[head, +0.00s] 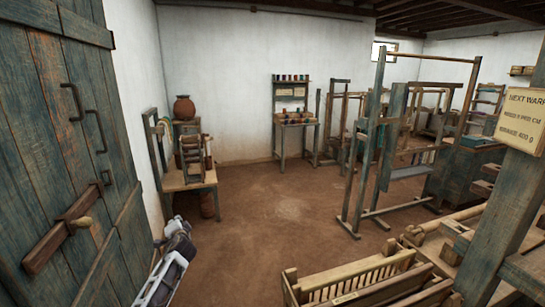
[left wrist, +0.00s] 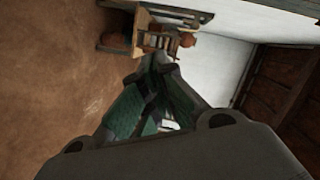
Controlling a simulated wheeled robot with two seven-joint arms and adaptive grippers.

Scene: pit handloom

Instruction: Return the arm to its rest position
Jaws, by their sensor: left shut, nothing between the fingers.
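My left gripper (head: 177,228) shows low on the left in the head view, with my pale arm behind it. It is shut and empty, in the air over the brown floor, just right of the wooden door (head: 62,150). In the left wrist view its fingers (left wrist: 158,72) are together, and nothing shows between them. That view is turned on its side. My right gripper is not in view.
A wooden table (head: 188,180) with a small wooden frame stands beyond my gripper. A door handle (head: 82,222) and bolt are close on the left. The middle floor (head: 270,205) is clear.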

